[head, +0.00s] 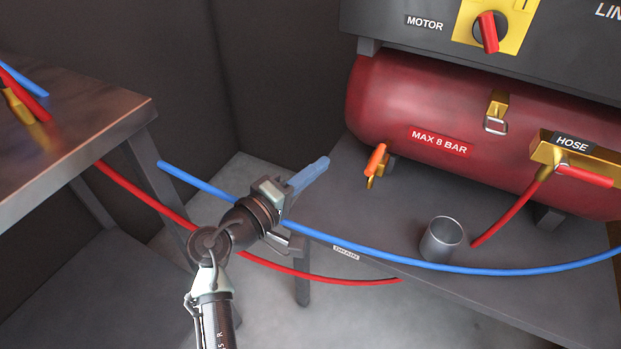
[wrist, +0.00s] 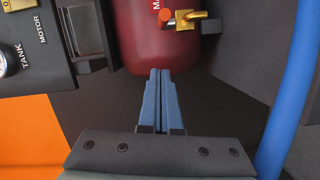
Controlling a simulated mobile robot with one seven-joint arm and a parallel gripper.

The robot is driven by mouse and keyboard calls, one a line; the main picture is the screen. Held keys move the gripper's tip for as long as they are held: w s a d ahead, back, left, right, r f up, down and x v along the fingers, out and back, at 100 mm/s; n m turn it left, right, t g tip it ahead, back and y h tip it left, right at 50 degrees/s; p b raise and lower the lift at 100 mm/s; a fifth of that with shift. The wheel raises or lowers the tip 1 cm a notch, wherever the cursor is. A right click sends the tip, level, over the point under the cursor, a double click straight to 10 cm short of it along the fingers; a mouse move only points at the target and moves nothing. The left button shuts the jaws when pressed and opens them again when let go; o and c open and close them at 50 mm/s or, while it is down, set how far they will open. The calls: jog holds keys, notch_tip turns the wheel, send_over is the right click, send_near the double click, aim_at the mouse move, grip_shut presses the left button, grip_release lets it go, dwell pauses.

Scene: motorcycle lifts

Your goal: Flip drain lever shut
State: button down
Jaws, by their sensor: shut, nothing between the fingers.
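The drain lever (head: 377,158) is an orange-red handle on a small brass valve at the lower left end of the red tank (head: 420,95). In the head view the handle slants up and to the right. In the wrist view the lever (wrist: 165,17) shows its orange end beside the brass valve body (wrist: 188,20), just beyond my fingertips. My gripper (head: 322,163) has blue fingers that are shut and empty. It is left of the lever and apart from it. The closed fingers (wrist: 160,73) point toward the tank in the wrist view.
A blue hose (head: 450,266) and a red hose (head: 340,281) run across near my arm. A metal cup (head: 441,240) stands on the grey bench (head: 360,215) below the tank. A red hose lever (head: 585,176) is at the right. Another table (head: 75,120) is at the left.

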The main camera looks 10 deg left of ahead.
aim_at(376, 159)
jog(key=w+d+f+b, duration=0.1)
jog(key=w+d, duration=0.2)
jog(key=d, duration=0.3)
jog(key=shift+w+d+b, duration=0.2)
jog(key=shift+d+b, duration=0.1)
jog(key=shift+b, duration=0.05)
